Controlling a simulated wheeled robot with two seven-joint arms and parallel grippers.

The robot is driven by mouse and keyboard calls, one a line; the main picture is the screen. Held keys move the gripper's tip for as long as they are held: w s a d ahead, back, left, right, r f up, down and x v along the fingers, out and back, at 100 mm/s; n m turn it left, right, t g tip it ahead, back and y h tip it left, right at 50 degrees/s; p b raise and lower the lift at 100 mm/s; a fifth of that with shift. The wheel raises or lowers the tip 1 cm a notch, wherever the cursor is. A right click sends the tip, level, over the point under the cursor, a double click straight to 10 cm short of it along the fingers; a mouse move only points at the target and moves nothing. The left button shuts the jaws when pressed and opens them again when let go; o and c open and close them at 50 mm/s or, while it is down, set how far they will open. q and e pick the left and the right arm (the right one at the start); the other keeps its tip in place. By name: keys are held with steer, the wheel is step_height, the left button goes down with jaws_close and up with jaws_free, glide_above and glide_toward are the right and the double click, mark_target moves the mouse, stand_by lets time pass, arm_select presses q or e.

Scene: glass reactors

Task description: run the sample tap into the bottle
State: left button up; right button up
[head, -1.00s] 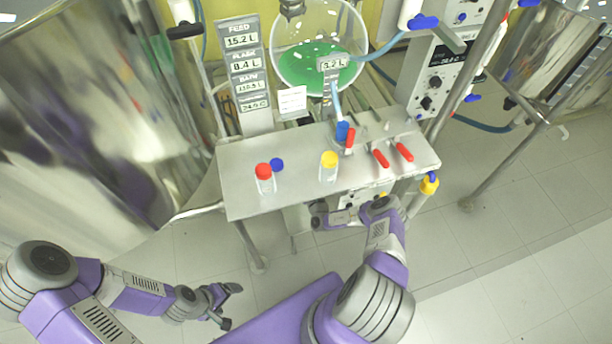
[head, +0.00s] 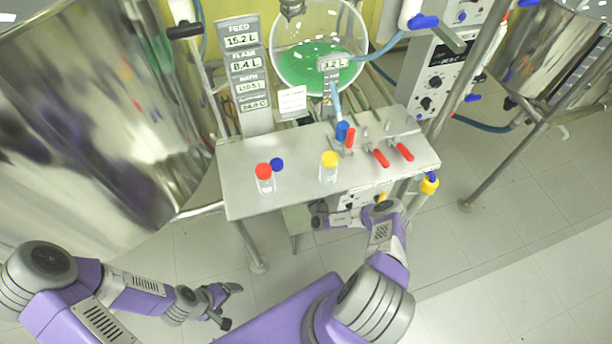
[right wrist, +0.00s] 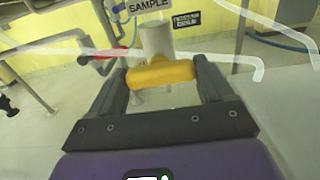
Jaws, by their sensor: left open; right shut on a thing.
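The sample tap's yellow handle (right wrist: 160,74) sits crosswise between the fingers of my right gripper (right wrist: 160,66), which is shut on it. A SAMPLE label (right wrist: 148,5) is above it. In the head view my right wrist is at the table's front edge, its fingers mostly hidden. A clear bottle with a yellow cap (head: 329,168) stands upright on the steel table (head: 235,195). A clear bottle with a red cap (head: 265,180) stands to its left, with a blue cap (head: 277,164) just behind. My left gripper (head: 226,304) is open and empty, low and away from the table.
Red-handled valves (head: 381,158) and a blue fitting (head: 342,131) are at the table's back right. A glass vessel with green liquid (head: 308,65) is behind. Large steel tanks (head: 100,110) flank the table. The table's front left is clear.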

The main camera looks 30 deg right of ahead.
steer(key=o, duration=0.9)
steer(key=shift+w, duration=0.1)
steer(key=shift+o, duration=0.2)
steer(key=p+v, duration=0.2)
steer(key=v, duration=0.5)
steer(key=shift+s, duration=0.3)
